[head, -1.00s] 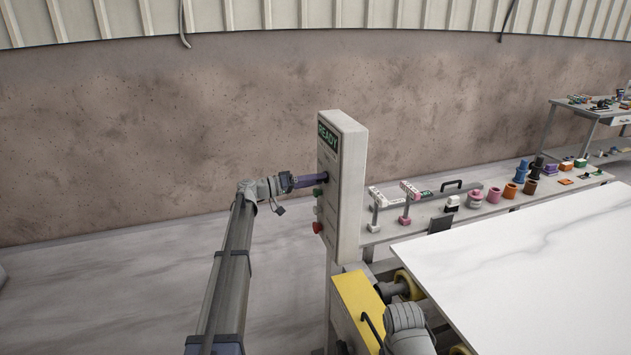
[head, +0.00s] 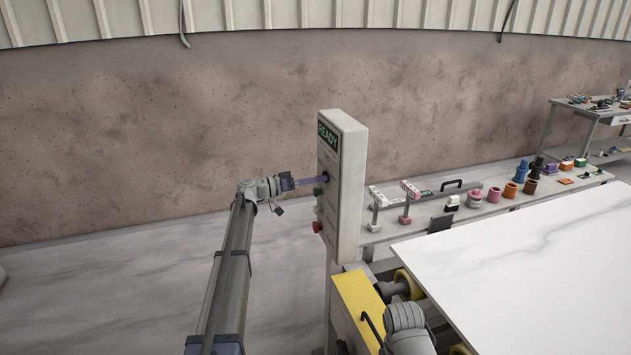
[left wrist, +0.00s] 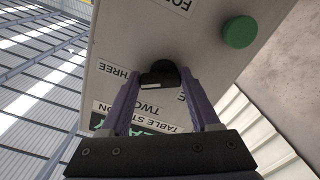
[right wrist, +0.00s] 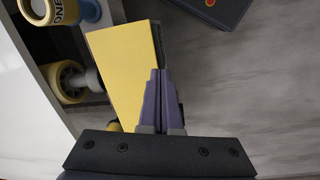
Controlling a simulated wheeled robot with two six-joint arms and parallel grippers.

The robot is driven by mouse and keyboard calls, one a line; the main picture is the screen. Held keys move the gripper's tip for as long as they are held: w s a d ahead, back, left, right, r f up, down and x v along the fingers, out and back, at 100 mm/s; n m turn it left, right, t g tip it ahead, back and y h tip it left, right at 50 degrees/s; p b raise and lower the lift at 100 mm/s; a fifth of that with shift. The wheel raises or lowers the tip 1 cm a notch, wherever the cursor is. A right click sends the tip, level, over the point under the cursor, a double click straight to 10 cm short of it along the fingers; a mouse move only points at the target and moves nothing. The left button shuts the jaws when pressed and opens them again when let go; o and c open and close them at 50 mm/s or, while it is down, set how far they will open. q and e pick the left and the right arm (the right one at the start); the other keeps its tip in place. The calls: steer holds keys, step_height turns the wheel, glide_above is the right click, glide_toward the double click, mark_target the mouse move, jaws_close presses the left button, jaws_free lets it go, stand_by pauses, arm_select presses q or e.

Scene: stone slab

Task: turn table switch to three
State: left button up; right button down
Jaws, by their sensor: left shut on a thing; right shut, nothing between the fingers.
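The table switch is a black knob (left wrist: 160,74) with a white mark, on a grey control box (head: 347,190) with a green READY display (head: 328,138). I cannot tell exactly which label the mark points to. My right gripper (right wrist: 158,75) is shut and empty, beside a yellow panel (right wrist: 120,70).
A green button (left wrist: 239,32) sits near the knob, and a red button (head: 317,227) is lower on the box. A white slab (head: 530,250) lies at the right. A bench behind it holds pink clamps (head: 410,190) and coloured cups (head: 510,190).

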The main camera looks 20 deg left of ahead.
arm_select(q)
steer(key=o, duration=1.4)
steer(key=shift+c, duration=0.2)
steer(key=shift+s+a, duration=0.1)
steer(key=v, duration=0.7)
steer(key=shift+s+a, duration=0.15)
steer(key=shift+a, duration=0.1)
